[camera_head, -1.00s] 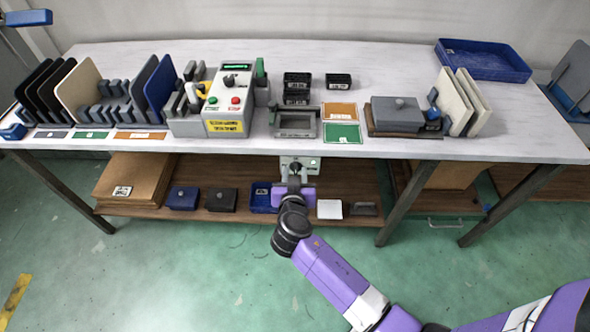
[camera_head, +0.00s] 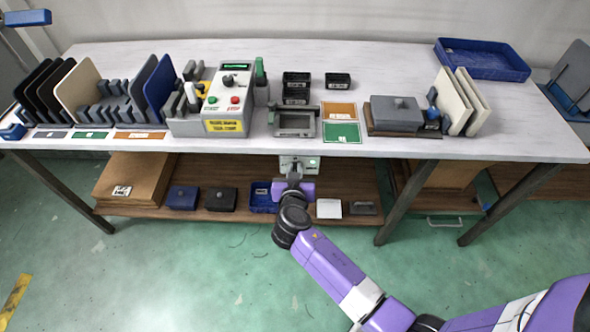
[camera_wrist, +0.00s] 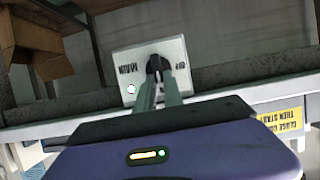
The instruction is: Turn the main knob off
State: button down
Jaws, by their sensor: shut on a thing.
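The main air panel (camera_head: 298,160) is a small light box below the table's front edge. In the wrist view the panel (camera_wrist: 122,64) appears upside down, with "MAIN" and "AIR" lettering on either side of my gripper. A small round pale light (camera_wrist: 131,89) shows on its face. My gripper (camera_wrist: 159,66) reaches straight to the middle of the panel and is shut on the main knob. The dark fingertips hide most of the knob, so its angle cannot be read. In the head view my gripper (camera_head: 294,178) is partly hidden by my wrist.
The table edge (camera_head: 380,150) runs just above the panel. On the table stand a control box (camera_head: 228,100) and a grey fixture (camera_head: 295,122). The lower shelf holds a blue bin (camera_head: 262,200), a white box (camera_head: 328,208) and cardboard (camera_head: 135,180). The floor in front is clear.

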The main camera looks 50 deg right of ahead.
jog(key=shift+w, duration=0.1)
jog(key=shift+w+a+f+n+g+h+b, duration=0.3)
jog(key=shift+n+g+h+b, duration=0.6)
jog(key=shift+n+b, duration=1.1)
jog(key=shift+w+a+f+n+g+h+b, duration=0.15)
jog(key=shift+w+f+n+g+h+b, duration=0.3)
jog(key=shift+n+h+b, duration=1.5)
jog(key=shift+w+a+f+n+g+h+b, duration=0.2)
jog(key=shift+f+n+g+h+b, duration=0.3)
jog(key=shift+n+b, duration=1.5)
jog(key=shift+n+p, duration=0.8)
jog(key=shift+n, duration=0.05)
jog(key=c, duration=1.5)
grip_release()
jog(key=shift+o, duration=0.2)
jog(key=v, duration=0.7)
jog(key=shift+s+a, duration=0.2)
jog(key=shift+a, duration=0.15)
